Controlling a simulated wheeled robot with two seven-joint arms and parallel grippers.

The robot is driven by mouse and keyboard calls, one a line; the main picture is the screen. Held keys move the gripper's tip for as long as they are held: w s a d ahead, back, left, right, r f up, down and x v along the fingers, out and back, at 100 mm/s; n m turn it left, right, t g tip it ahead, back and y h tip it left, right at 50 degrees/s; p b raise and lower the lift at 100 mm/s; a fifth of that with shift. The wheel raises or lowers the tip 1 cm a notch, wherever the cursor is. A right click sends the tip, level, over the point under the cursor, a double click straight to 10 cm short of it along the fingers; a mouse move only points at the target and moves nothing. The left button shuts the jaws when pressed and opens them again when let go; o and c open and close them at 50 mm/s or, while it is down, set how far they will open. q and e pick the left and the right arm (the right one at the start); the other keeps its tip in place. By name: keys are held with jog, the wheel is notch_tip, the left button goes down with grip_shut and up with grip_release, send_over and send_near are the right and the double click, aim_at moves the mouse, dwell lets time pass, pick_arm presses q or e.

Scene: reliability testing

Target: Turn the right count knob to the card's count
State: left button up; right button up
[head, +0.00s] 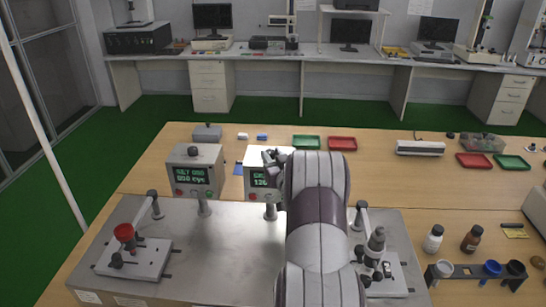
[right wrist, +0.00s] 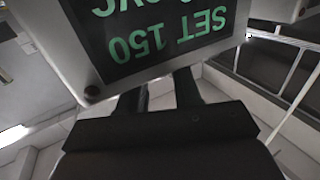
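The right counter box (head: 256,180) stands on a post on the metal plate, partly hidden by my right arm. Its green display (right wrist: 165,30) appears upside down in the right wrist view and seems to read SET 150. My right gripper (head: 272,157) is at the top of this box. In the right wrist view its two dark fingers (right wrist: 160,92) stand apart, their tips hidden behind the box. The right count knob is hidden, so I cannot tell whether they hold it. A blue piece (head: 238,169), possibly a card, shows behind the boxes; no writing is readable. My left gripper is out of view.
The left counter box (head: 193,173) has a dark knob (head: 193,150) on top. Test fixtures stand on the metal plate (head: 235,240) at left (head: 130,255) and right (head: 385,265). Green (head: 306,142) and red (head: 342,144) trays lie behind. Bottles (head: 433,239) stand at right.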

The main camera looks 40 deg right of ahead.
jog(key=m+g+h+b, duration=0.1)
jog(key=b, duration=0.1)
jog(key=m+h+b, duration=0.1)
jog(key=h+b, duration=0.1)
jog(key=m+g+h+b, duration=0.1)
jog(key=shift+w+a+f+g+b, duration=0.2)
jog(key=shift+w+a+g+b, duration=0.1)
jog(key=shift+a+b, duration=0.1)
jog(key=shift+r+m+g+h+b, duration=0.25)
jog(key=shift+m+g+h+b, duration=0.05)
jog(key=shift+m+g+h, duration=0.55)
jog(key=o, duration=1)
jog(key=shift+o, duration=0.2)
jog(key=b+v, duration=0.2)
jog(key=v, duration=1)
jog(key=shift+s+a+b, duration=0.15)
jog(key=shift+a+b, duration=0.15)
jog(key=shift+f, duration=0.1)
